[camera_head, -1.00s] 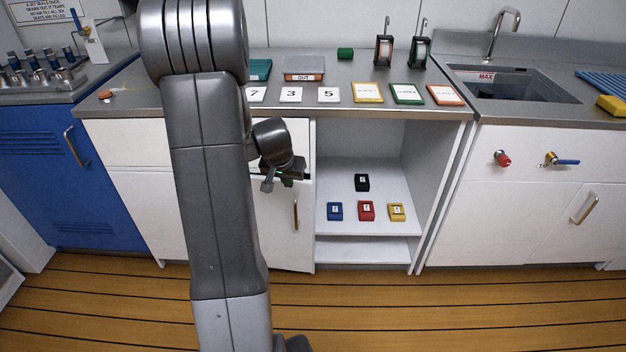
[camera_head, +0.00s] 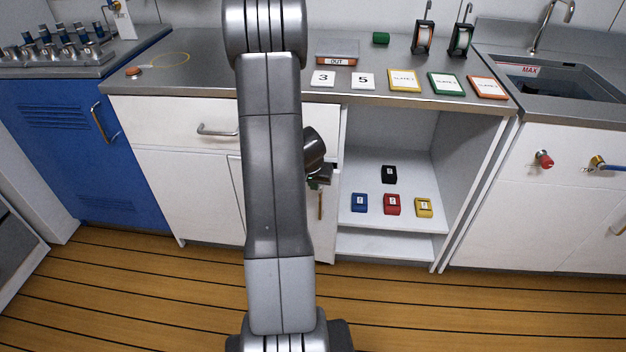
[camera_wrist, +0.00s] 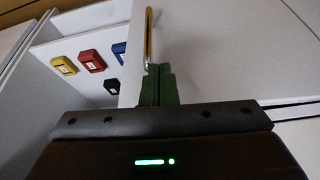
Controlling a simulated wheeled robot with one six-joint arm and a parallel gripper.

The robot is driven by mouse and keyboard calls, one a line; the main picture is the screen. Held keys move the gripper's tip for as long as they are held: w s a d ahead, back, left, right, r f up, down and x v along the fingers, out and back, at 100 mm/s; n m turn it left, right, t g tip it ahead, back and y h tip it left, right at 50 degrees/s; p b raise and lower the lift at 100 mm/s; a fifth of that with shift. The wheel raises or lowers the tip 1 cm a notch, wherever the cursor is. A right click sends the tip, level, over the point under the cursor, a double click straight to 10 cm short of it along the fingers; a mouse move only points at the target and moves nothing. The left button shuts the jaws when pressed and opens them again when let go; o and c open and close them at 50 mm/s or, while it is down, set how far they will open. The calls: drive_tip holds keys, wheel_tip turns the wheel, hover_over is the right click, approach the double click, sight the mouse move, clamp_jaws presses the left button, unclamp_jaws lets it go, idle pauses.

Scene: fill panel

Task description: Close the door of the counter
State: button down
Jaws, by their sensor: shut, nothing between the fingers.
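The counter (camera_head: 190,82) has an open compartment with a shelf (camera_head: 350,224). Its white door (camera_head: 329,235) is left of this opening, which stands uncovered. My arm hides much of the door in the head view. The door's upright brass handle (camera_head: 320,206) also shows in the wrist view (camera_wrist: 149,40). My gripper (camera_head: 318,182) is in front of the door, just above the handle in the head view. In the wrist view its green fingers (camera_wrist: 159,84) are together and empty, close to the handle's near end. Contact with the handle or door is unclear.
A black (camera_head: 389,174), a blue (camera_head: 360,202), a red (camera_head: 392,204) and a yellow block (camera_head: 424,207) stand in the compartment. A blue cabinet (camera_head: 75,150) is at left, a sink unit (camera_head: 560,220) at right. The wooden floor (camera_head: 400,310) in front is clear.

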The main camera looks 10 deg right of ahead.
drive_tip(key=w+p, duration=0.1)
drive_tip(key=w+d+p, duration=0.1)
drive_tip(key=w+p, duration=0.1)
drive_tip(key=shift+w+d, duration=0.25)
drive_tip(key=shift+w, duration=0.1)
drive_tip(key=shift+w+d+p, duration=0.2)
drive_tip(key=shift+w+d, duration=0.05)
drive_tip(key=shift+w, duration=0.25)
drive_tip(key=shift+w+d+p, duration=0.2)
drive_tip(key=shift+w+d, duration=0.05)
drive_tip(key=shift+w, duration=0.25)
